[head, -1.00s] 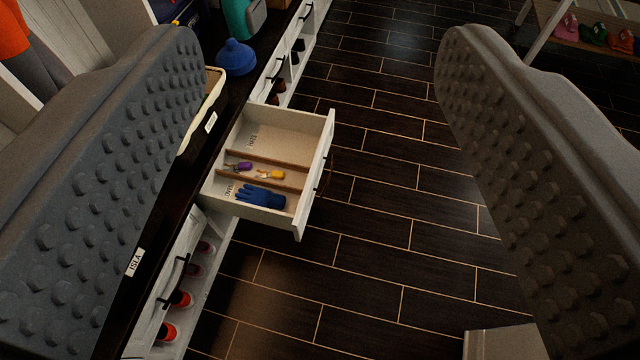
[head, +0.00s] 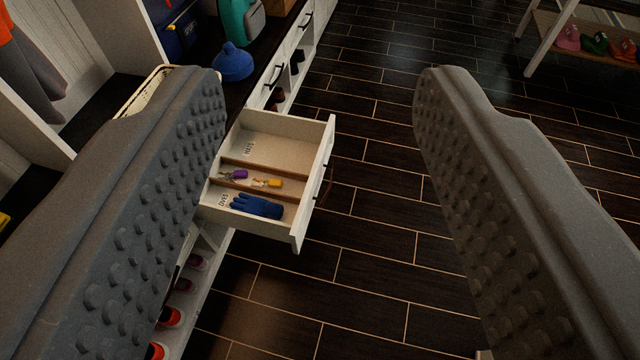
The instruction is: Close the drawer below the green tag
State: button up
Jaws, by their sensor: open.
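A white drawer (head: 312,222) stands pulled out from the bench, between my gripper's fingers in the picture. Inside it are a blue glove (head: 257,206), keys with a purple tag (head: 239,174), keys with a yellow tag (head: 273,183) and wooden dividers. A dark handle (head: 325,190) sits on its front. My gripper (head: 320,85) is open and empty, its two grey studded fingers wide apart. I see no contact with the drawer. The left finger hides part of the bench top and front. I see no green tag.
Dark tiled floor (head: 385,260) is clear to the drawer's right. Shoes (head: 170,317) stand below. A shoe rack (head: 590,47) is at the far right.

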aim_at(295, 151)
jog(key=z, duration=0.5)
jog(key=i, duration=1.35)
jog(key=u, duration=0.6)
